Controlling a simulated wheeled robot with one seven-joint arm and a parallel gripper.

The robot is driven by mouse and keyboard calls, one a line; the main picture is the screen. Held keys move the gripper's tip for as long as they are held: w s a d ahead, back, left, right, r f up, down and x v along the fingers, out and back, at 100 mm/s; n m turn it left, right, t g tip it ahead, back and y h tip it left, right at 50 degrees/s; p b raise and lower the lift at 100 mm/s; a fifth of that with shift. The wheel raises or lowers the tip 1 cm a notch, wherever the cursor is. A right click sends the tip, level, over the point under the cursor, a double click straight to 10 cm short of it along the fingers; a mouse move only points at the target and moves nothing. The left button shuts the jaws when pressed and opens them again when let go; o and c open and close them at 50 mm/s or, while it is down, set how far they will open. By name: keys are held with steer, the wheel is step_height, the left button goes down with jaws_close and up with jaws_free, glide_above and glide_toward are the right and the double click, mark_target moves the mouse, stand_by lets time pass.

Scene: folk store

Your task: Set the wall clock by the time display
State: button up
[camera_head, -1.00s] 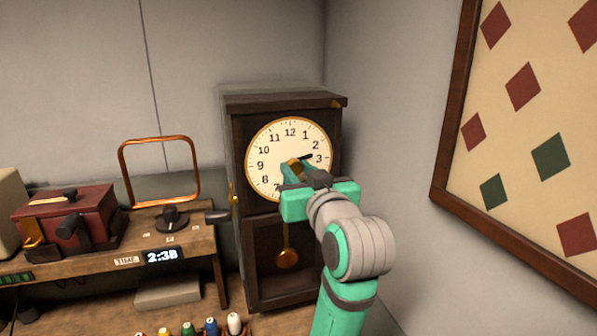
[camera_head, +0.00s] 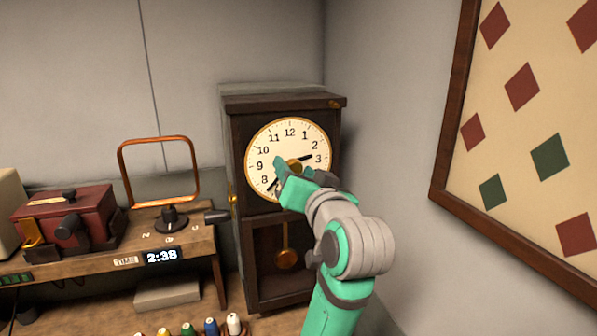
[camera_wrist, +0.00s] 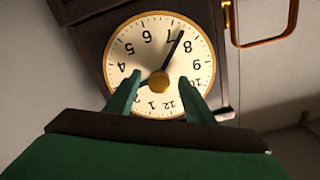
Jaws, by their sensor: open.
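The wall clock (camera_head: 265,135) is a dark wooden case with a white dial and a brass rim. Its short hand (camera_head: 306,158) points between 2 and 3. The long hand (camera_wrist: 174,53) points between 7 and 8, seen upside down in the wrist view. The time display (camera_head: 161,257) on the bench reads 2:38. My gripper (camera_head: 297,172) is at the dial, open. In the wrist view its green fingers stand on either side of the brass centre knob (camera_wrist: 160,82); I cannot tell whether they touch it.
A wooden bench (camera_head: 95,262) at left holds a red box (camera_head: 70,215), a copper frame (camera_head: 122,160) and a black knob (camera_head: 171,218). Thread spools (camera_head: 234,324) stand low in front. A framed diamond-pattern board (camera_head: 520,120) hangs on the right wall. The pendulum (camera_head: 287,259) hangs below the dial.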

steer(key=shift+s+d, duration=0.1)
steer(key=v, duration=0.8)
stand_by(0.6)
